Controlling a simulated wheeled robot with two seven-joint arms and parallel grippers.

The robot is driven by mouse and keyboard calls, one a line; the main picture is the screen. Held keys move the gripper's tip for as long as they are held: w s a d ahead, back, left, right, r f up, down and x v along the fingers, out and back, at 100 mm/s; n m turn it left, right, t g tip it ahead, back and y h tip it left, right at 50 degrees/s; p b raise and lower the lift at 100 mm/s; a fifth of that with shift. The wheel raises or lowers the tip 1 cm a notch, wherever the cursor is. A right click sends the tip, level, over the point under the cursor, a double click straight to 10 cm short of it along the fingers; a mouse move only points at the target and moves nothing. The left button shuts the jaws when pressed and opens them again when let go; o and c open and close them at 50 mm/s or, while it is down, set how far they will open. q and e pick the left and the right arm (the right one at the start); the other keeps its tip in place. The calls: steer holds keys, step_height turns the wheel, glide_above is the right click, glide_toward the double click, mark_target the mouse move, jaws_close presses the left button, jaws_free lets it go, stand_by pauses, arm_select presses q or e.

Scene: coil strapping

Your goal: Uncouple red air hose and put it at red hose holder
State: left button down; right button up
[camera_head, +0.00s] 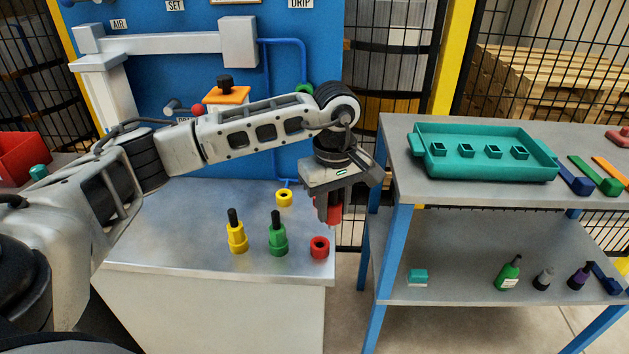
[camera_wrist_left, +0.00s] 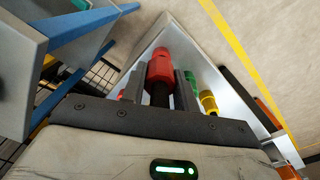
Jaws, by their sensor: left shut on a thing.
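My left gripper (camera_head: 328,212) is shut on the red air hose end (camera_head: 335,209), a red cylinder with a black part. It hangs above the right side of the grey bench, fingers pointing down. In the left wrist view the red hose end (camera_wrist_left: 160,68) sits between my fingers. The red hose holder (camera_head: 319,247), a short red ring with a dark opening, stands at the bench's front right corner. The held piece is above and a little right of it, apart from it in the head view. My right gripper is not in view.
A yellow piece (camera_head: 237,238) and a green piece (camera_head: 277,240), each with a black top, stand left of the red holder. A yellow ring (camera_head: 284,198) sits behind them. A blue panel (camera_head: 170,75) rises behind. A shelf table (camera_head: 395,160) with a teal tray (camera_head: 430,168) is at right.

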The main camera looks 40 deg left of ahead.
arm_select(q)
steer(key=a+n, duration=0.1)
steer(key=n, duration=0.1)
steer(key=w+a+n, duration=0.1)
steer(key=a+n, duration=0.1)
steer(key=shift+a, duration=0.2)
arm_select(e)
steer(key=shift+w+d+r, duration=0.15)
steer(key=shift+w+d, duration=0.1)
